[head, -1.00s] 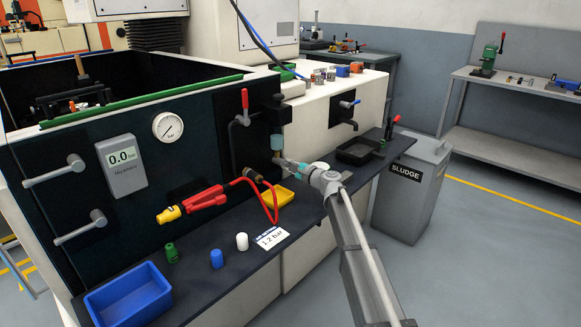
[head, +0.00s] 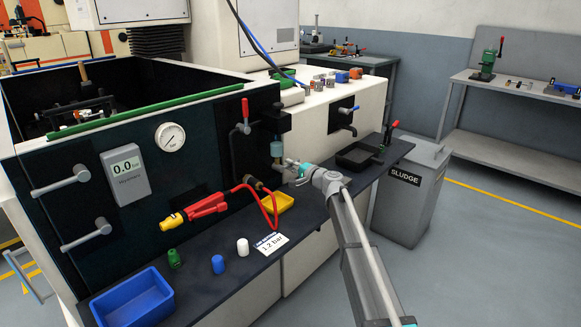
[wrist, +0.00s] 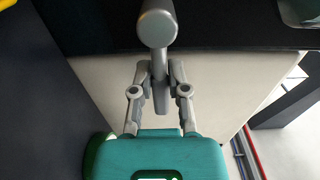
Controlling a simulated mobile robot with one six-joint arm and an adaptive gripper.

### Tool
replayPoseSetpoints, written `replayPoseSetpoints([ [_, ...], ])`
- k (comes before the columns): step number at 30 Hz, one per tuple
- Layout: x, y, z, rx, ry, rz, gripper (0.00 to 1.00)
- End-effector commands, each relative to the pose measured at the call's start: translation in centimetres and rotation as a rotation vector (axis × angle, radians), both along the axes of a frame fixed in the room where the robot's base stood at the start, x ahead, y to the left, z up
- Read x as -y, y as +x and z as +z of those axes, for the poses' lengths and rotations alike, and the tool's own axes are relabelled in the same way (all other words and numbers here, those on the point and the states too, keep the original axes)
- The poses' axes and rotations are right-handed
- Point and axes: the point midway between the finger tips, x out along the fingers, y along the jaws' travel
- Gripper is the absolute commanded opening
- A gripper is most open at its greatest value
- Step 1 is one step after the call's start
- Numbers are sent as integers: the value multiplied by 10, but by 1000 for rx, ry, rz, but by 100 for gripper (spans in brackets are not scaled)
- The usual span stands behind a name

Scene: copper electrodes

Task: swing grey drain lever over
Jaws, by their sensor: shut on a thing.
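The grey lever (wrist: 161,92) shows in the wrist view as a stem between my fingers, with a thick round grey end (wrist: 157,27) beyond it. My gripper (wrist: 160,72) is shut on the stem, one finger on each side. The lever is too small to tell from my fingers there.
A red-handled valve (head: 245,108) is above left, and a dark tray (head: 357,156) to the right. The grey sludge bin (head: 407,205) stands right of the bench.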

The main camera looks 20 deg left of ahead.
Motion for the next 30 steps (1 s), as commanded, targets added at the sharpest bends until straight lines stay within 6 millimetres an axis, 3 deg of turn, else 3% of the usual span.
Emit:
replayPoseSetpoints([
  [9, -3, 0, 1, 2, 1, 9, 0],
  [10, -3, 0, 1, 2, 1, 9, 24],
  [15, 0, 2, 1, 0, 1, 4, 56],
  [30, 6, 1, 0, -1, 1, -1, 56],
])
